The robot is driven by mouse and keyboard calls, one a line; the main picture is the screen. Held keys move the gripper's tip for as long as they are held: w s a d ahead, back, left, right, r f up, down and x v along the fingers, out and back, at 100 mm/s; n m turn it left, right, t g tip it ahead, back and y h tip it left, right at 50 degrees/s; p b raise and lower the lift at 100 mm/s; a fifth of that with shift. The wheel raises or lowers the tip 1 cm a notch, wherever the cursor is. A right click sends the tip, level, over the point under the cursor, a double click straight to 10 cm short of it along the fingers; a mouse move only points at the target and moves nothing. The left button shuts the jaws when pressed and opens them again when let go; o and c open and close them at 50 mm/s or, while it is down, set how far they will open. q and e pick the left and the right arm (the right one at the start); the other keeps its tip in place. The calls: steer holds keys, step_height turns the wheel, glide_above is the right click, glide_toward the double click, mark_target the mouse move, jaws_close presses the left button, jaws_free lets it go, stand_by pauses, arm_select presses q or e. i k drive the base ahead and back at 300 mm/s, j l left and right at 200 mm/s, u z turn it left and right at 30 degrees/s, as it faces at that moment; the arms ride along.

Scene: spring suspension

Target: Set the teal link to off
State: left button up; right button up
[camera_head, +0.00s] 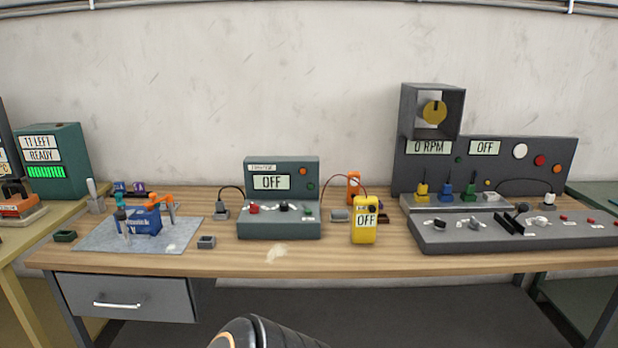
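A teal-green bench unit (281,198) stands at the middle of the wooden workbench, and its display (271,182) reads OFF. Its sloped front carries a red knob (253,209), a black control (284,207) and a green control (308,212). Another teal unit (68,142) at the far left shows "11 LEFT" and "READY" with a green bar. I cannot tell which part is the teal link. Neither gripper is in view; only a dark part of my own arm shows at the bottom centre.
A yellow meter (364,222) reading OFF stands right of the middle unit. A large grey console (560,146) fills the right side, reading 0 RPM and OFF. A blue box (143,219) sits on a grey mat (92,238) at left. The bench's front strip is mostly clear.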

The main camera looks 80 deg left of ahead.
mark_target(118, 196)
steer(key=k+l+u, duration=0.1)
steer(key=u, duration=3.55)
steer(key=i+j, duration=0.1)
steer(key=i+u, duration=0.05)
